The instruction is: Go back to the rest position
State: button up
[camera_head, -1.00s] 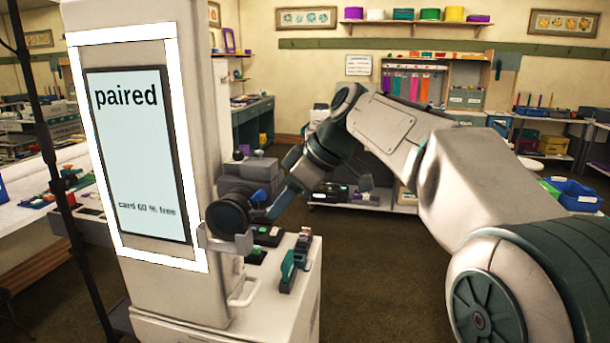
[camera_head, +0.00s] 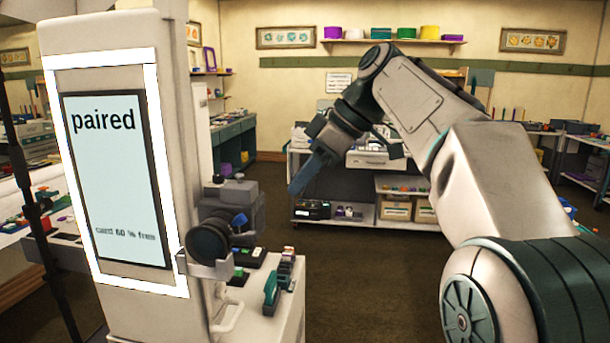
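My arm comes in from the right and reaches up and to the left in the head view. My gripper (camera_head: 303,180) hangs at its end, pointing down and left, with a dark blue finger showing side-on. It is in the air, apart from the black round lens device (camera_head: 209,241) with a blue knob on the stand. Whether the fingers are open or shut cannot be seen from this angle, and no held thing is visible.
A tall white booth column with a screen (camera_head: 117,180) reading "paired" stands at left. Its white ledge (camera_head: 262,318) bears small dark and green items (camera_head: 271,289). A shelf unit (camera_head: 365,222) stands behind the gripper. The floor (camera_head: 370,270) between is clear.

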jog(key=s+d+f+m+h, duration=0.2)
jog(key=s+d+f+m, duration=0.2)
jog(key=f, duration=0.6)
jog(key=s+d+f+m+t+h, duration=0.1)
jog(key=s+d+f+m+h, duration=0.1)
jog(key=s+d+f+m, duration=0.3)
jog(key=s+d+f+m+h, duration=0.3)
jog(key=s+f+m, duration=0.4)
jog(key=s+f, duration=0.4)
notch_tip(320, 180, down, 5)
jog(key=shift+d+r, duration=0.1)
jog(key=shift+d, duration=0.8)
